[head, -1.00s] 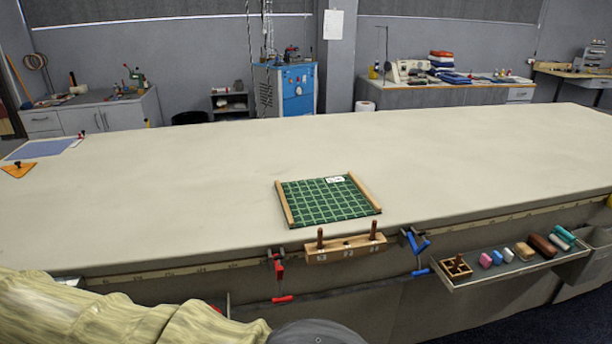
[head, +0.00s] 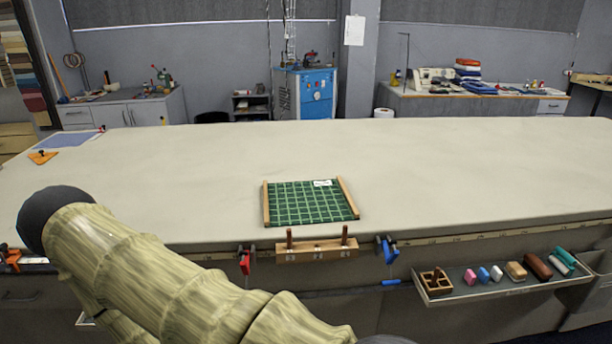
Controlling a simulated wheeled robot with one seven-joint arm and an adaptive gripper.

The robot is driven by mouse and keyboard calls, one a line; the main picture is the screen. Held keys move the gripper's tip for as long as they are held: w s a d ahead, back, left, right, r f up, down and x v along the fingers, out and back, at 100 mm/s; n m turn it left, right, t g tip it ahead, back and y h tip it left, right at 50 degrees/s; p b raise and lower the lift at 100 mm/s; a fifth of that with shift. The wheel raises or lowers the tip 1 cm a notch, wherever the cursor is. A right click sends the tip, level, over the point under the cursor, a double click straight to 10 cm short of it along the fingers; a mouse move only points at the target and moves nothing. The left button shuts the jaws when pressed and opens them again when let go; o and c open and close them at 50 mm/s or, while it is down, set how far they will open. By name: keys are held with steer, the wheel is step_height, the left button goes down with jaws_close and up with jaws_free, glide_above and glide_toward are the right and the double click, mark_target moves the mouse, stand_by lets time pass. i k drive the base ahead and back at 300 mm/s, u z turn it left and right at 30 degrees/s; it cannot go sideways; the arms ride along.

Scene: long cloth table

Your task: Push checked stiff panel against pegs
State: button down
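The checked stiff panel (head: 308,205) is green with pale lines and lies flat on the long cloth table (head: 450,170). Wooden strips run along its left and right sides, and a white label sits near its far right corner. Two dark brown pegs (head: 344,235) stand upright on a wooden block (head: 316,250) at the table's front edge. A strip of bare table separates the panel from the pegs. My arm, in a pale ribbed cover, reaches across the lower left. My gripper cannot be made out in the head view.
A red clamp (head: 244,262) and a blue clamp (head: 389,250) flank the peg block. A shelf (head: 470,295) with several coloured blocks hangs at the front right. An orange triangular piece (head: 42,157) lies at the far left. The table around the panel is clear.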

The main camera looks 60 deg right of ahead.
mark_target(311, 201)
steer(key=z, duration=1.4)
